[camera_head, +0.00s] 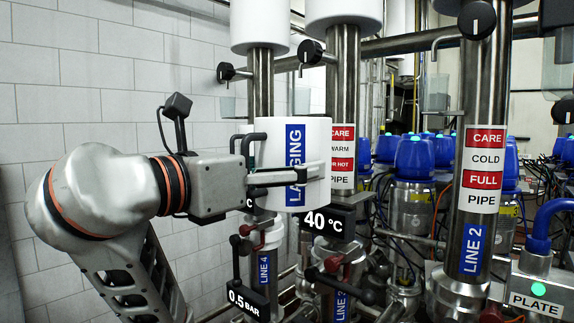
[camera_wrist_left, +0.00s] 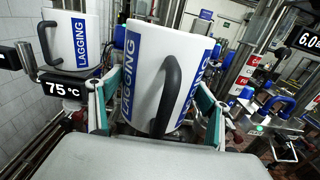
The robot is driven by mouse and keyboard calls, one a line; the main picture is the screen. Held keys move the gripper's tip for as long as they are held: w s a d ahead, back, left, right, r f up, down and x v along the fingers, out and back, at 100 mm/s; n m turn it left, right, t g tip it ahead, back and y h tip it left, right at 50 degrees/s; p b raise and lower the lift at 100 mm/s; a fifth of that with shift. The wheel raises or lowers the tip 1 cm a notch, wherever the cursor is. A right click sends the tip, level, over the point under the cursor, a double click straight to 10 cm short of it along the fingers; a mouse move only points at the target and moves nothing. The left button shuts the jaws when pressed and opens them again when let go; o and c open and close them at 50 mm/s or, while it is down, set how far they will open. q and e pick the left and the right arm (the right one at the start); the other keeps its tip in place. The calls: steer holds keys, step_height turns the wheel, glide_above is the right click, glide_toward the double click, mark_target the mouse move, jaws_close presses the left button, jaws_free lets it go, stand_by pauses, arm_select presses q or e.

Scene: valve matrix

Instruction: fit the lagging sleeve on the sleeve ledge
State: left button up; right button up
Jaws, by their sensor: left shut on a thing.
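The lagging sleeve (camera_head: 317,145) is a white cylinder with a blue LAGGING label, upright between the LINE 4 pipe (camera_head: 260,92) and the 40 °C pipe in the head view. My left gripper (camera_head: 288,158) is shut on it, with one finger across its near side. In the left wrist view the sleeve (camera_wrist_left: 190,62) shows a dark curved handle, with the fingers of my left gripper (camera_wrist_left: 157,90) on either side. The sleeve hides part of the LINE 4 pipe; I cannot tell whether it is around it. I cannot make out the sleeve ledge. My right gripper is out of view.
A second white LAGGING sleeve (camera_wrist_left: 62,42) with a handle stands at the left in the left wrist view, above a 75 °C sign (camera_wrist_left: 62,90). A tiled wall (camera_head: 90,60) is behind.

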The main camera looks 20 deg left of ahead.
arm_select(q)
steer(key=shift+w, duration=0.65)
steer(key=b, duration=0.4)
glide_toward(335, 163)
steer(key=shift+w, duration=1.55)
steer(key=shift+d+b+x, duration=0.1)
steer(key=shift+b+x, duration=0.15)
steer(key=shift+x, duration=1.45)
steer(key=shift+d+b+x, duration=0.15)
steer(key=shift+b+x, duration=0.1)
steer(key=shift+x, duration=1.45)
steer(key=shift+w+d+r, duration=0.2)
steer(key=shift+w, duration=0.3)
steer(key=shift+f, duration=0.25)
steer(key=o, duration=1.3)
